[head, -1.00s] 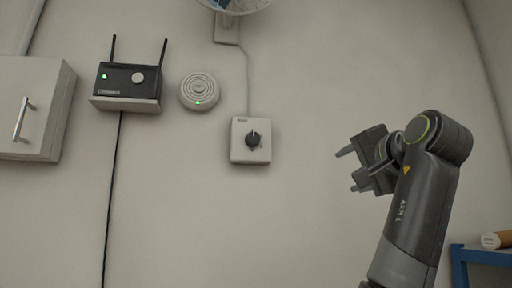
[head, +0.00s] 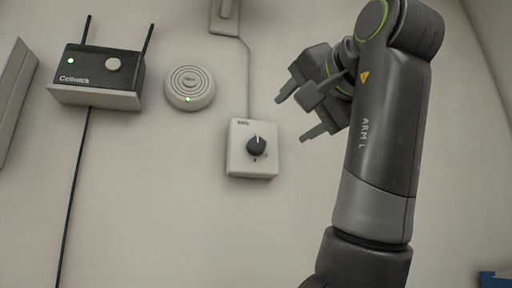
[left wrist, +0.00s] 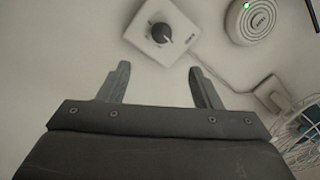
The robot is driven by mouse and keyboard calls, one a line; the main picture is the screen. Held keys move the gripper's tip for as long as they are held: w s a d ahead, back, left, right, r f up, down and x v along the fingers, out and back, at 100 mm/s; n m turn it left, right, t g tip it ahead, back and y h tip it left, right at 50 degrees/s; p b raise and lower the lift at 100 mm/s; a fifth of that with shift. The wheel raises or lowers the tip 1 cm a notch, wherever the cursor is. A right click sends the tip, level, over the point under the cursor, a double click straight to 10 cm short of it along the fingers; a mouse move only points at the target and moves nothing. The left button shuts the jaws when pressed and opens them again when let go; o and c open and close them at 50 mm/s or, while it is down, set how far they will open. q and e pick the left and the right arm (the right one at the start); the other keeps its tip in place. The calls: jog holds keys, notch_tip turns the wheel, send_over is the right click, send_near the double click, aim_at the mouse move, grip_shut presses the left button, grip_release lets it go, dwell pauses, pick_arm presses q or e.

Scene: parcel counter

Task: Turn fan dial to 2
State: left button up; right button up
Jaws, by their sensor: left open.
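The fan dial is a dark round knob (head: 256,145) with a light pointer mark on a white square wall box (head: 239,162). In the head view the pointer is toward the top; the small markings around it are too small to read. My left gripper (head: 293,116) is open and empty, up and to the right of the box, apart from it. In the left wrist view the knob (left wrist: 161,34) and its box (left wrist: 184,25) lie beyond the gap between the two open fingers (left wrist: 158,82). My right gripper is not in view.
A round white device (head: 190,88) with a green light is on the wall left of the box. A black router (head: 98,71) on a shelf is further left. A cable runs up from the box. A wire-caged fan (left wrist: 300,135) shows in the left wrist view.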

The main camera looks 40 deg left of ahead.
pick_arm(q)
jog(key=a+p, duration=0.1)
jog(key=p, duration=0.5)
send_near(260, 144)
jog(key=x, duration=0.7)
jog(key=shift+a+r, duration=0.15)
jog(key=shift+w+a, duration=0.35)
jog(key=shift+a, duration=0.1)
jog(key=shift+w+a, duration=0.1)
jog(key=shift+a, duration=0.05)
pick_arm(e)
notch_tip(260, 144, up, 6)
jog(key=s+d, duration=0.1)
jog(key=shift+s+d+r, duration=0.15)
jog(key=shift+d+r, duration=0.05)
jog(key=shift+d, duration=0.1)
pick_arm(q)
jog(key=shift+c, duration=0.2)
jog(key=c, duration=0.9)
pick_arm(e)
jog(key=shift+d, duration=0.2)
